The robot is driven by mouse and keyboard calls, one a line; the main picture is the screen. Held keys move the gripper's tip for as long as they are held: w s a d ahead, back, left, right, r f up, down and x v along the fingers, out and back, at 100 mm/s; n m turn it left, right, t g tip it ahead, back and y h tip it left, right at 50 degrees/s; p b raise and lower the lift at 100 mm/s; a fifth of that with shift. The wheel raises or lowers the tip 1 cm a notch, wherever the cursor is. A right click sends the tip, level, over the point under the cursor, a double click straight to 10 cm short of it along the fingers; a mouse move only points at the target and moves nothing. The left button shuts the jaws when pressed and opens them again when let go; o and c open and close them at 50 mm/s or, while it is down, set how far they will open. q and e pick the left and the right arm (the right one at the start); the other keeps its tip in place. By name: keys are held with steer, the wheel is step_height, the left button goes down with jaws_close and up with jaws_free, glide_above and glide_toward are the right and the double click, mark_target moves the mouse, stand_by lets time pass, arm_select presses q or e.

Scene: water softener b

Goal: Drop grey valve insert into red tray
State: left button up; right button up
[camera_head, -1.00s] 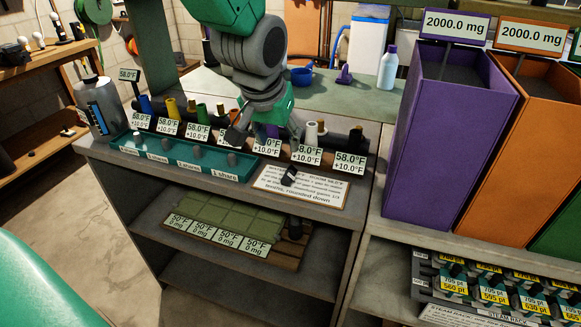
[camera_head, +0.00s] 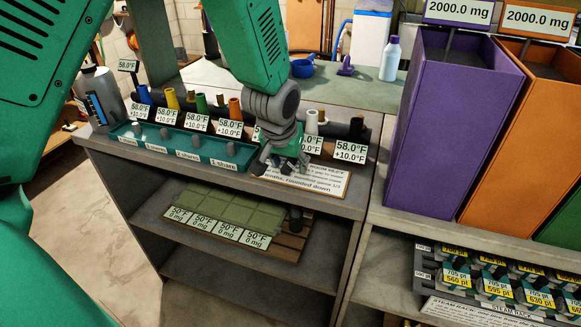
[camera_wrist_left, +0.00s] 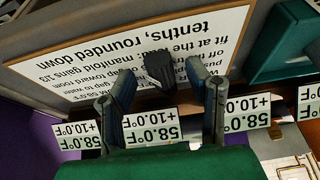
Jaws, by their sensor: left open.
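A small dark grey ribbed cylinder (camera_wrist_left: 157,66), possibly the grey valve insert, is at a white printed card (camera_wrist_left: 75,60) in the left wrist view. In the head view it is hidden behind my left gripper (camera_head: 279,165), which is low over the card (camera_head: 318,182) at the counter's front. In the wrist view my left gripper's two fingers (camera_wrist_left: 160,74) are spread, one on each side of the cylinder; I cannot tell whether they touch it. I see no red tray. My right gripper is not in view.
Behind the gripper runs a dark manifold with coloured valves, including a yellow one (camera_head: 172,98), and temperature labels. A teal tray (camera_head: 180,150) with grey pegs is left of it. Tall purple (camera_head: 440,130) and orange (camera_head: 525,130) bins stand right. A green-topped board (camera_head: 228,212) lies on the shelf below.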

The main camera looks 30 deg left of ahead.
arm_select(q)
steer(key=shift+a, duration=0.2)
jaws_close()
